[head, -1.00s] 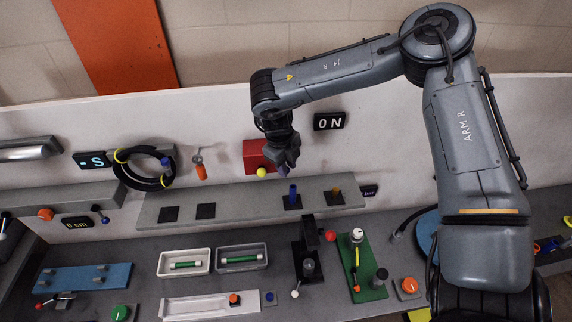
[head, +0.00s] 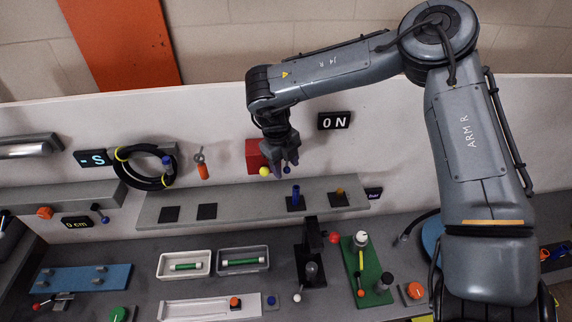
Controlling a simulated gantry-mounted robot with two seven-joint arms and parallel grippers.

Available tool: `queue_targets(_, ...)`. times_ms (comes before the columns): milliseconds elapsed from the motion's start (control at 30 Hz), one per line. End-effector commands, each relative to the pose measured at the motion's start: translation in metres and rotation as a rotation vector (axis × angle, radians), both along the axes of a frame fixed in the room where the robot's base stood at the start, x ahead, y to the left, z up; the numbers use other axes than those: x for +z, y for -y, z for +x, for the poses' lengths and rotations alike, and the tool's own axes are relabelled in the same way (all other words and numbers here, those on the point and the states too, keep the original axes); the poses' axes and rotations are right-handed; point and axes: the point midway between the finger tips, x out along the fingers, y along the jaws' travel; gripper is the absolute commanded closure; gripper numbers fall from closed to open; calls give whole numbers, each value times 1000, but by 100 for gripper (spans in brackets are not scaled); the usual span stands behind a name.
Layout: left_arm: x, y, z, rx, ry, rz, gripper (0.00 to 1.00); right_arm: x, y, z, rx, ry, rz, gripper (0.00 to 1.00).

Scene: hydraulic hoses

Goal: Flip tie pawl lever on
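A red box (head: 254,154) is fixed on the pale back panel, with a yellow ball knob (head: 264,171) at its lower edge. A small blue ball (head: 287,170) shows to the right of the yellow one. No label names the tie pawl lever, so I cannot tell which knob belongs to it. My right gripper (head: 286,164) points down in front of the box's right side. Its two fingers look spread, with the blue ball near their tips; contact cannot be told. The gripper hides part of the box. My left gripper is not in view.
A "0 N" display (head: 334,121) is right of the gripper. A black hose coil (head: 124,175) hangs left. Trays and a green plate (head: 372,289) sit lower down.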

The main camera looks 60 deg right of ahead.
Motion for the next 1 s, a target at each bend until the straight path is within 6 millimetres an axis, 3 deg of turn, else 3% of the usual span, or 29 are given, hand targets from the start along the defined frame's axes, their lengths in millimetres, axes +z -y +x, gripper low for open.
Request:
queue_targets(367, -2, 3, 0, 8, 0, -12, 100, 6, -1, 0, 0, -2, 0, 47)
queue_targets(1000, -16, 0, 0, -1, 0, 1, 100, 97, -18, 6, -1, -2, -3, 47)
